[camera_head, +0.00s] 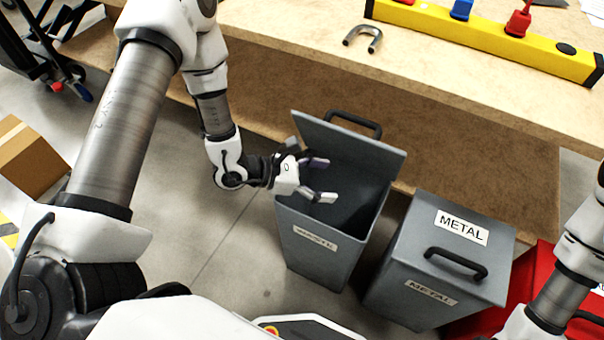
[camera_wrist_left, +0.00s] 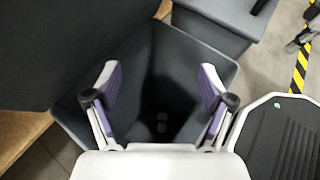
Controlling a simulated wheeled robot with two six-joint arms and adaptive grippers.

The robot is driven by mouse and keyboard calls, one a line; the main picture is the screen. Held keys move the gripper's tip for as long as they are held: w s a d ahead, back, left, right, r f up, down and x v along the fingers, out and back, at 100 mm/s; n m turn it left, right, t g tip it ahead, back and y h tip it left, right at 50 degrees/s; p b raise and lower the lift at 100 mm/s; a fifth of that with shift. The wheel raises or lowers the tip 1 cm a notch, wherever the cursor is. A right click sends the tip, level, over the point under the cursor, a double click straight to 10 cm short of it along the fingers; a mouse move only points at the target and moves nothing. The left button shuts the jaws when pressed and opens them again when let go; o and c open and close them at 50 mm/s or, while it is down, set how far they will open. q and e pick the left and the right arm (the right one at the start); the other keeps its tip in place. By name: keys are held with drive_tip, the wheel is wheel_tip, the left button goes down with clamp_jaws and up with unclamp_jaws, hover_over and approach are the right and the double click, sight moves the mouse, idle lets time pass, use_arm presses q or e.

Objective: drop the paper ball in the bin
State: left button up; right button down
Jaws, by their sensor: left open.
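The grey bin (camera_head: 318,242) stands in the middle of the head view with its lid raised; the label on its front is too blurred to read surely. My left gripper (camera_head: 322,180) is over the bin's mouth, with its fingers apart and nothing between them. In the left wrist view the open fingers (camera_wrist_left: 158,78) frame the dark inside of the bin (camera_wrist_left: 192,60). No paper ball shows clearly elsewhere. My right gripper is out of view.
A shut grey bin labelled METAL (camera_head: 406,268) stands to the right, with a red bin (camera_head: 534,262) beyond it. A wooden workbench (camera_head: 440,85) runs behind, bearing a bent metal pipe (camera_head: 362,36) and a yellow bar (camera_head: 480,36). A cardboard box (camera_head: 28,158) is at far left.

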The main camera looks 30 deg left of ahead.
use_arm(q)
drive_tip(key=v, duration=0.9)
drive_tip(key=shift+s+a, duration=0.2)
drive_tip(key=shift+a, duration=0.05)
drive_tip(key=shift+r, duration=0.1)
drive_tip(key=s+r+p, duration=0.5)
drive_tip(key=r+p, duration=0.3)
drive_tip(key=p, duration=0.2)
